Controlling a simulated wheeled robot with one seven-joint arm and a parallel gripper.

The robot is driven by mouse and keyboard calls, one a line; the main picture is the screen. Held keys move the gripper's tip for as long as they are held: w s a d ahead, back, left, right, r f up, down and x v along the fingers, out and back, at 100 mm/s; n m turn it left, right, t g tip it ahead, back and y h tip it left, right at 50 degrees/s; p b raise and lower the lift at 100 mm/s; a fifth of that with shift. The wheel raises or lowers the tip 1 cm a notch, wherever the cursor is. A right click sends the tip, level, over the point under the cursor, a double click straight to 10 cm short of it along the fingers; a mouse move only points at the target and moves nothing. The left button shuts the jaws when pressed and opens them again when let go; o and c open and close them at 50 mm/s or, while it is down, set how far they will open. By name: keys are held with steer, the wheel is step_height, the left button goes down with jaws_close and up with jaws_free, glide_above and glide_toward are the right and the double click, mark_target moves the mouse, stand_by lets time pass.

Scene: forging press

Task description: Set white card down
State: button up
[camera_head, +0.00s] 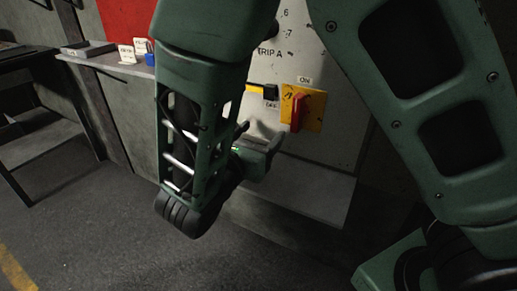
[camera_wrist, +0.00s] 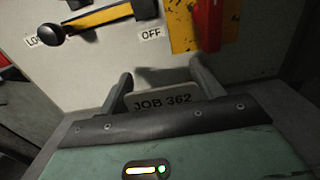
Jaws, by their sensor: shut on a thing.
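The white card (camera_wrist: 163,99), marked "JOB 362", sits between the two fingers of my gripper (camera_wrist: 161,72) in the wrist view. The gripper is shut on it. The card's lower part is hidden behind the gripper's dark front edge. In the head view my gripper (camera_head: 264,147) is in front of the pale panel, above a light ledge (camera_head: 315,195). My own arm covers part of that area, and I cannot tell whether the card touches the ledge.
A red switch on a yellow plate (camera_head: 312,112) and a yellow-and-black lever (camera_head: 263,91) are close above my gripper. On the left, a shelf (camera_head: 110,66) holds small white cards (camera_head: 127,54) and a blue padlock (camera_head: 150,58). Open floor (camera_head: 100,230) lies lower left.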

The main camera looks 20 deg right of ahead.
steer(key=shift+f, duration=1.55)
steer(key=shift+f+b, duration=0.2)
steer(key=shift+b, duration=0.1)
steer(key=o, duration=0.9)
steer(key=shift+o, duration=0.2)
steer(key=shift+r, duration=0.15)
steer(key=shift+s+a, duration=0.1)
steer(key=shift+a, duration=0.1)
steer(key=v, duration=1.1)
steer(key=shift+s+a+p, duration=0.2)
steer(key=shift+a+p, duration=0.05)
steer(key=shift+p, duration=0.15)
